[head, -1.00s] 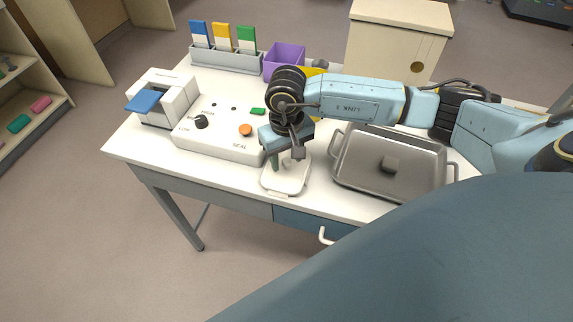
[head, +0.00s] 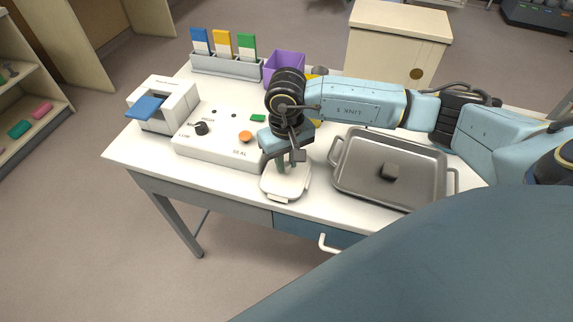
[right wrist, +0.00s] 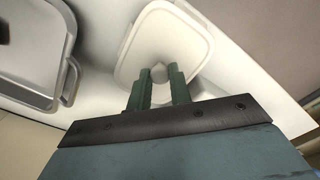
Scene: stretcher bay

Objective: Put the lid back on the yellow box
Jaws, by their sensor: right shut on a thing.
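The lid (head: 285,187) is a pale rounded square with a small knob. It is near the front edge of the table, left of the metal tray. My right gripper (head: 291,162) is over it, pointing down. In the right wrist view the green fingers (right wrist: 159,74) are shut on the knob, with the lid (right wrist: 150,35) beyond. I cannot tell whether the lid touches the table. The yellow box (head: 317,71) is mostly hidden behind my right arm; only a bit of yellow shows. My left gripper is not in view.
The metal tray (head: 362,178) with a dark block stands right of the lid. The white sealing unit (head: 216,150) lies to its left. A purple bin (head: 285,65) and a rack of coloured cards (head: 226,64) stand at the back. A blue drawer (head: 300,222) is under the table front.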

